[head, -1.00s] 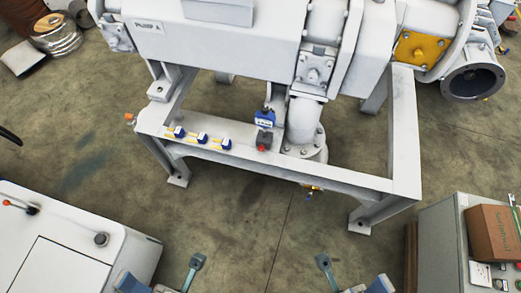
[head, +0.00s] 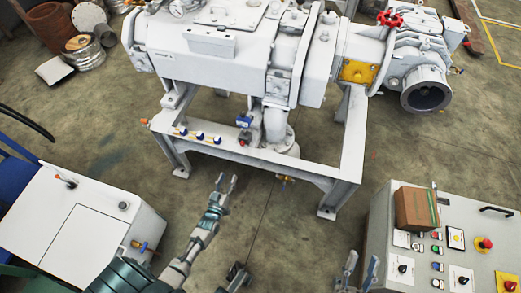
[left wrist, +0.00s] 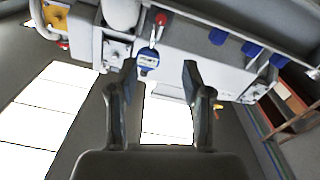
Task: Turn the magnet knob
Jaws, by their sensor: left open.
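No part is readably marked as the magnet knob. A blue device (head: 243,121) with a red knob (head: 243,142) below it sits on the white frame of the vacuum machine. In the left wrist view the blue device (left wrist: 148,61) is ahead of the fingers, slightly left of centre, with the red knob (left wrist: 161,19) above it. My left gripper (head: 227,182) is open and empty, short of the frame and apart from the device; its spread fingers show in the left wrist view (left wrist: 160,75). My right gripper (head: 362,260) is low at the bottom right, fingers apart, empty.
Several small blue valves (head: 199,136) line the frame's front rail (head: 215,150). A white cabinet (head: 70,225) stands at left. A control panel (head: 455,235) carrying a cardboard box (head: 414,208) stands at right.

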